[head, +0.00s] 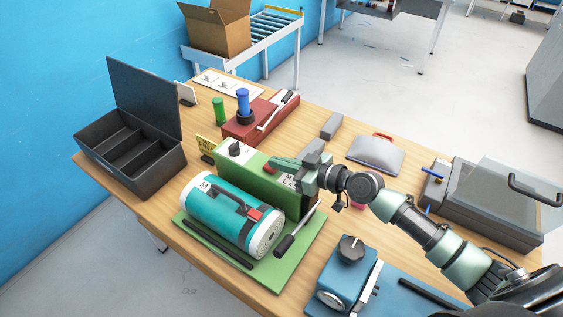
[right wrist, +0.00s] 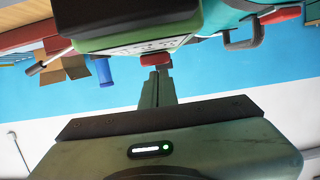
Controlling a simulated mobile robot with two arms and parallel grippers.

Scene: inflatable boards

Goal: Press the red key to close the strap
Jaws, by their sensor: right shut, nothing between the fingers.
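A green box (head: 252,178) with a black knob stands on the table; it fills the top of the right wrist view (right wrist: 140,42). A small red key (head: 270,169) sits on its upper side, and it also shows at my fingertips in the right wrist view (right wrist: 155,59). A teal cylinder (head: 215,205) lies beside the box on a green mat (head: 310,245). A dark strap (head: 229,196) with a red buckle (head: 255,214) runs over it. My right gripper (head: 277,162) is shut and empty, right at the red key; I cannot tell whether it touches. My left gripper is out of view.
An open black case (head: 135,165) stands at the left. A red block (head: 255,122) with a blue cylinder (head: 242,101) is behind the green box. A blue device (head: 345,275) stands in front right, a grey pouch (head: 376,154) and clear-lidded case (head: 490,210) at the right.

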